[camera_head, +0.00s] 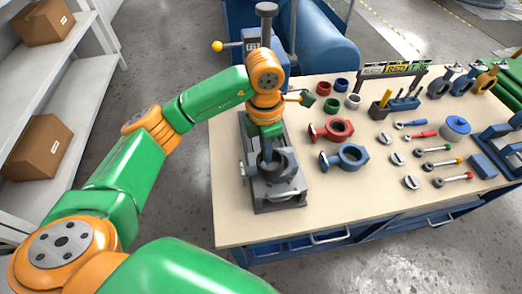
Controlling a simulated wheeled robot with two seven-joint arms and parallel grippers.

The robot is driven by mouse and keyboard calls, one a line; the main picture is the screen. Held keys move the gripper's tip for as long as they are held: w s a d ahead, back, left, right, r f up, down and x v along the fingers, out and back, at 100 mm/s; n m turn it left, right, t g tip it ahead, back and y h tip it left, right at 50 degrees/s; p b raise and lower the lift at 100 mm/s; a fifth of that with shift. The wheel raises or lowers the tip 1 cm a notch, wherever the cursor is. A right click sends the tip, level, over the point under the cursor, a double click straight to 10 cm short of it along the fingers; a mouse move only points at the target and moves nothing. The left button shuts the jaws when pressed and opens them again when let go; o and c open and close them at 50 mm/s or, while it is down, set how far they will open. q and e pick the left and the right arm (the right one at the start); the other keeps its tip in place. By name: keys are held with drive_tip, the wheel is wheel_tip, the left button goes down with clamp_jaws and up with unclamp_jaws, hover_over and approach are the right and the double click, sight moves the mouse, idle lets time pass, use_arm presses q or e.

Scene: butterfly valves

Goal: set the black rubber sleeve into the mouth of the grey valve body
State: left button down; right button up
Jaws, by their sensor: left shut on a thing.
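My left gripper (270,148) points down over the grey valve body (289,172), which sits on a grey fixture near the table's left edge. The gripper is shut on a dark ring-like thing, which appears to be the black rubber sleeve (266,163). The sleeve is at the mouth of the body, partly hidden by the fingers. I cannot tell how far it is inside the mouth or whether it touches. My right gripper is out of view.
A red valve body (338,127) and a blue valve body (352,154) lie right of the fixture. Small coloured rings (331,105) stand behind them. Several tools (437,149) and a blue roll (456,127) lie further right. The table's front strip (370,210) is clear.

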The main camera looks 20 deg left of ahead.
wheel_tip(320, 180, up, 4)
drive_tip(key=p, duration=0.3)
use_arm(q)
drive_tip(key=shift+w+a+f+n+b, duration=0.1)
drive_tip(key=shift+w+f+n+b, duration=0.5)
drive_tip(key=shift+n, duration=2.1)
drive_tip(key=shift+w+a+f+n+b, duration=0.15)
drive_tip(key=shift+f+n+b, duration=0.85)
drive_tip(key=shift+n, duration=1.7)
drive_tip(key=shift+w+a+f+n+b, duration=0.1)
drive_tip(key=shift+w+f+n+b, duration=0.25)
drive_tip(key=shift+f+n, duration=1.6)
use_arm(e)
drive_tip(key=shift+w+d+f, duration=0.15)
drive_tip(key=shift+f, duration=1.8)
use_arm(q)
drive_tip(key=shift+w+r+n, duration=0.1)
drive_tip(key=shift+r+n, duration=0.6)
drive_tip(key=shift+n, duration=0.05)
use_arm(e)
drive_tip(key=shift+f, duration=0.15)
use_arm(q)
drive_tip(key=shift+f+b, duration=0.35)
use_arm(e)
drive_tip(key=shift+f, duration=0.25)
